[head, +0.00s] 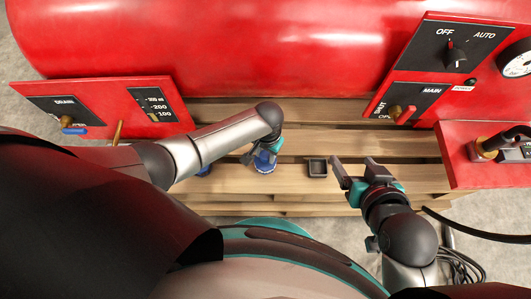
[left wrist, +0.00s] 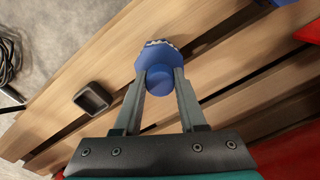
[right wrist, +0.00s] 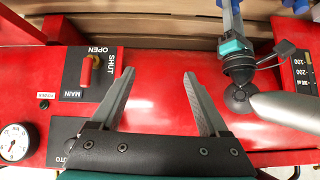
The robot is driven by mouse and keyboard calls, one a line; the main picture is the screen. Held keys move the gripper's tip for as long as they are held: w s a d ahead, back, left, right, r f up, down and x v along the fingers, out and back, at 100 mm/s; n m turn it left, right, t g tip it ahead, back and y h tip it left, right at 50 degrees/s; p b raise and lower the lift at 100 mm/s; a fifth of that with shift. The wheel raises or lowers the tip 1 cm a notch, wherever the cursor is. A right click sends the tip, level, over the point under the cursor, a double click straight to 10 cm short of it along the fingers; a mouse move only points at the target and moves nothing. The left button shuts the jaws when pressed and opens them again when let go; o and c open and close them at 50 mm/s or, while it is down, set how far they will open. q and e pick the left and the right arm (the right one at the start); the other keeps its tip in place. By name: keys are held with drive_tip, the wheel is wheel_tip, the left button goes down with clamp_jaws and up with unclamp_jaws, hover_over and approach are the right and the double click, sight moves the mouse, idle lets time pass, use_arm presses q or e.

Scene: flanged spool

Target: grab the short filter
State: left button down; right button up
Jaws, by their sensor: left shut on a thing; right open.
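A blue round piece with a pale ridged edge, apparently the short filter (head: 264,161), is over the wooden slats in the middle of the head view. My left gripper (head: 257,154) is shut on it; in the left wrist view the blue piece (left wrist: 160,60) sits between the two fingertips (left wrist: 160,80). I cannot tell whether it touches the slats. A second blue thing (head: 203,171) lies left of it, mostly hidden by my left arm. My right gripper (head: 353,166) is open and empty to the right; its spread fingers (right wrist: 158,74) also show in the right wrist view.
A small dark square open box (head: 317,167) stands on the wooden pallet (head: 300,190) between the grippers. A large red tank (head: 220,45) fills the back. Red panels with a drain valve (head: 70,126) and main valve (head: 402,113) flank the pallet. A black hose runs at the right.

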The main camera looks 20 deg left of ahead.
use_arm(q)
wheel_tip(320, 180, up, 3)
drive_tip(key=shift+f+p, duration=0.15)
drive_tip(key=shift+p, duration=0.65)
wheel_tip(320, 180, up, 4)
drive_tip(key=p, duration=0.2)
drive_tip(key=shift+f+p, duration=0.2)
drive_tip(key=shift+p, duration=0.15)
use_arm(e)
drive_tip(key=s+d+f+g+h, duration=0.2)
drive_tip(key=s+d+g, duration=0.2)
drive_tip(key=d+g, duration=0.1)
use_arm(q)
wheel_tip(320, 180, up, 4)
drive_tip(key=shift+f+p, duration=0.1)
drive_tip(key=shift+p, duration=1.1)
wheel_tip(320, 180, up, 7)
drive_tip(key=p, duration=0.4)
drive_tip(key=shift+f, duration=0.2)
use_arm(e)
drive_tip(key=s+d+f, duration=0.1)
drive_tip(key=s+f, duration=0.1)
drive_tip(key=f, duration=0.5)
drive_tip(key=s+d+f+g, duration=0.1)
drive_tip(key=s+f, duration=0.2)
drive_tip(key=f, duration=0.4)
drive_tip(key=shift+s+g+h, duration=0.2)
drive_tip(key=shift+g+h, duration=0.1)
drive_tip(key=shift+h, duration=0.1)
